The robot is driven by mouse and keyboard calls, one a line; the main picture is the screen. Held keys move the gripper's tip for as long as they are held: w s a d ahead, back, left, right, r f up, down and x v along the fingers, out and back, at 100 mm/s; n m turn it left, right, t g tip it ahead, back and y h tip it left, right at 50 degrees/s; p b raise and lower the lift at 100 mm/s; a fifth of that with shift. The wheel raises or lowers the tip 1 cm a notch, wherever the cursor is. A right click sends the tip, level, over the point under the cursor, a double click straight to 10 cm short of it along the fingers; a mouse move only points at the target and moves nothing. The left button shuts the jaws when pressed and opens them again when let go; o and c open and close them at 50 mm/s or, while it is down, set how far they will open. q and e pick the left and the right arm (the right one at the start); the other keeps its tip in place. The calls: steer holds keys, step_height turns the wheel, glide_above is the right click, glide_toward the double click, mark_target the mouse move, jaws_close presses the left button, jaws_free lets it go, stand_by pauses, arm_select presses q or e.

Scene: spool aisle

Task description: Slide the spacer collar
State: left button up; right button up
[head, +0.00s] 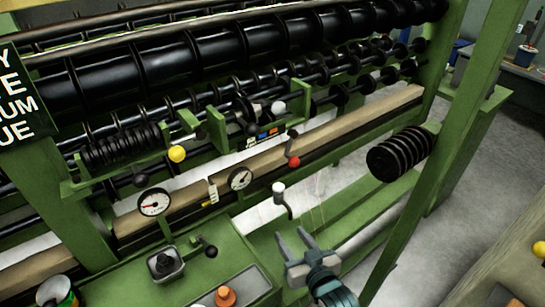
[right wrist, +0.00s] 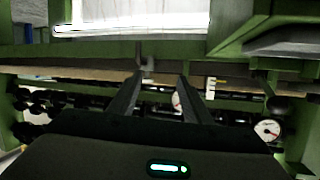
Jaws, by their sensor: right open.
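I cannot tell for sure which part is the spacer collar. A stack of black discs (head: 400,154) sits on the right side of the green frame, and a row of black rings (head: 120,146) lies on a shaft at the left. My right gripper (head: 292,237) is open and empty, below a white-knobbed crank (head: 281,197) and apart from both groups of discs. In the right wrist view its two fingers (right wrist: 160,78) stand apart with nothing held between them. My left gripper does not show.
A green machine frame (head: 384,240) with black rollers (head: 200,60) fills the view. Two dial gauges (head: 154,202), a yellow knob (head: 177,154) and a red knob (head: 294,162) are near a wooden beam (head: 345,125). Bare floor (head: 440,220) lies at the right.

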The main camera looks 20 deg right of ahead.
step_height(320, 180, up, 15)
steer(key=w+t, duration=0.3)
steer(key=t, duration=0.1)
steer(key=m+t, duration=0.2)
steer(key=t, duration=0.2)
glide_toward(281, 113)
steer(key=s, duration=0.2)
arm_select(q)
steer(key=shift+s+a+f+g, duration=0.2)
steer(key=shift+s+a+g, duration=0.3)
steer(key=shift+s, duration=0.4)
arm_select(e)
steer(key=shift+w+d+f, duration=0.1)
steer(key=shift+d+f, duration=0.1)
steer(key=shift+f, duration=0.2)
arm_select(q)
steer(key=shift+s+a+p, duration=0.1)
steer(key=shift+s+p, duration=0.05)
steer(key=shift+p, duration=0.15)
arm_select(e)
steer(key=shift+w, duration=0.1)
